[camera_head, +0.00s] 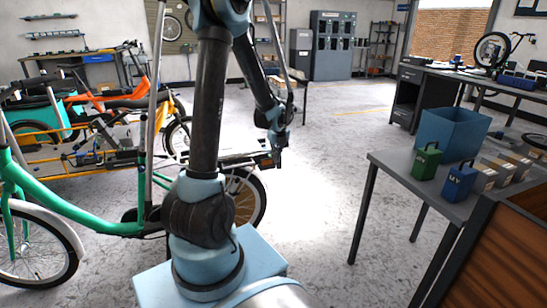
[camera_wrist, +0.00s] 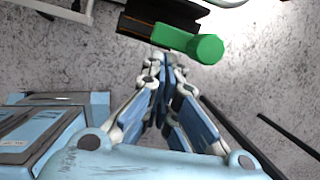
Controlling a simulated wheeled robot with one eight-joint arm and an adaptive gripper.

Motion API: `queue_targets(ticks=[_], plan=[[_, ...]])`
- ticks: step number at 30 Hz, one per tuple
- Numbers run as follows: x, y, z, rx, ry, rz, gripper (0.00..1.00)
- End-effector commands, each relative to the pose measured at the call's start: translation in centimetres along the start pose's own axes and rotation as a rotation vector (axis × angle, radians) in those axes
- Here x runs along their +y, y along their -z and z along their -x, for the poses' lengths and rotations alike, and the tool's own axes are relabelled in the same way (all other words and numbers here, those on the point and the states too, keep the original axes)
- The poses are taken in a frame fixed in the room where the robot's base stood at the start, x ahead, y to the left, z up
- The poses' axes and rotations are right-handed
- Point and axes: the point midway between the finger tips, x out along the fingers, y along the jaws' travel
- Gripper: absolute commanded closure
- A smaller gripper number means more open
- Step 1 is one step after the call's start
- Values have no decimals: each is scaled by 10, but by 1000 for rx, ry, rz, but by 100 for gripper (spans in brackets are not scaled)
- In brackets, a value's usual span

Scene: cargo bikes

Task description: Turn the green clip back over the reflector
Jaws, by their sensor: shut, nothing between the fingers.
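The green clip (camera_wrist: 190,42) shows in the wrist view as a short bar with a round end at its right. It lies across the lower edge of a dark part with an orange-brown strip (camera_wrist: 135,30); I cannot tell if this is the reflector. My gripper (camera_wrist: 167,64) is shut and empty, its fingertips just below the clip in the picture. Whether they touch it is unclear. In the head view my gripper (camera_head: 279,150) is at the rear end of the green cargo bike (camera_head: 95,213); the clip cannot be made out there.
An orange bike (camera_head: 130,95) stands behind at left. At right a grey table (camera_head: 405,165) holds a blue bin (camera_head: 450,133), a green box (camera_head: 425,163), a blue box (camera_head: 459,182) and several small boxes. The floor (camera_head: 315,215) between bike and table is clear.

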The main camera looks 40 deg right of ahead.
Motion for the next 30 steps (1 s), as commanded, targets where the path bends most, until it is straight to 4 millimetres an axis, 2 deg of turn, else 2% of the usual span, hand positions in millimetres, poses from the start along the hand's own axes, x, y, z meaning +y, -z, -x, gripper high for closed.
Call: queue_targets(ticks=[13,30], plan=[[-2,0,0,0,0,-2,100],[-11,-11,-3,-1,1,-1,100]])
